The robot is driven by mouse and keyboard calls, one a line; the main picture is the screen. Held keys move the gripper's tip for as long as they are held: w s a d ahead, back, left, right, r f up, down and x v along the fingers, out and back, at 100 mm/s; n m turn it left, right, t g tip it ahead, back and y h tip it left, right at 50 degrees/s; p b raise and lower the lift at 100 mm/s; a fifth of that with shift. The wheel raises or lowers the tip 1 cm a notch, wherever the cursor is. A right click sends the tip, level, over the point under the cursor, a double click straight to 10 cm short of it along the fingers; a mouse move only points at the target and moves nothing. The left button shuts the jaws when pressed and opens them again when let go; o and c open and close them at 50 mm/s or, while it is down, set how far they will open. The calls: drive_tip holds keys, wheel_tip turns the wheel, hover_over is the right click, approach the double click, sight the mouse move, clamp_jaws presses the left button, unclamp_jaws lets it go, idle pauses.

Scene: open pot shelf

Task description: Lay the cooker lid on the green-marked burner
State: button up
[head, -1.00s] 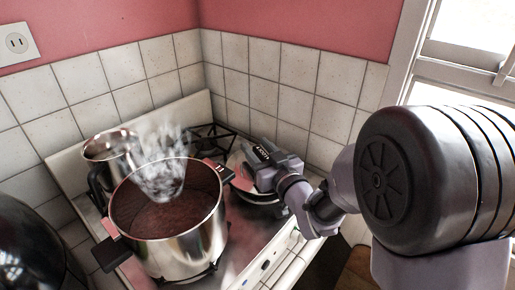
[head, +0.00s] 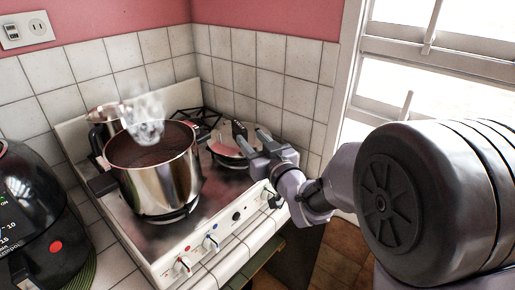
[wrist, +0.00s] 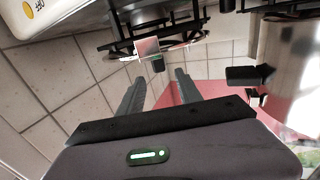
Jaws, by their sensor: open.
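The cooker lid (head: 228,153) is a shallow metal disc lying over the right front burner of the cooker (head: 160,236). In the wrist view the lid shows almost edge-on as a thin pale rim with a small light square and a dark knob (wrist: 158,65), over a black burner grate (wrist: 122,47). My gripper (head: 252,133) is open beside and above the lid, its fingers apart and empty. In the wrist view my two fingers (wrist: 157,85) point towards the knob without touching it. A green burner mark cannot be made out clearly.
A large steaming steel pot (head: 155,180) stands on the left front burner. A smaller metal pot (head: 104,120) stands behind it. A black appliance (head: 35,215) is at the left. Knobs with coloured marks line the front panel, and tiled walls close the back and right.

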drive_tip(key=s+d+r+m+g+h, duration=0.25)
drive_tip(key=s+d+m+h, duration=0.55)
drive_tip(key=d, duration=0.5)
drive_tip(key=s+f+m+g, duration=0.1)
drive_tip(key=s+f+g, duration=0.2)
drive_tip(key=s, duration=1)
drive_tip(key=s+f+m+g+y, duration=0.1)
drive_tip(key=s+f+g, duration=0.3)
drive_tip(key=s, duration=0.9)
drive_tip(key=shift+s+d, duration=0.15)
drive_tip(key=shift+d, duration=0.3)
drive_tip(key=shift+g, duration=0.25)
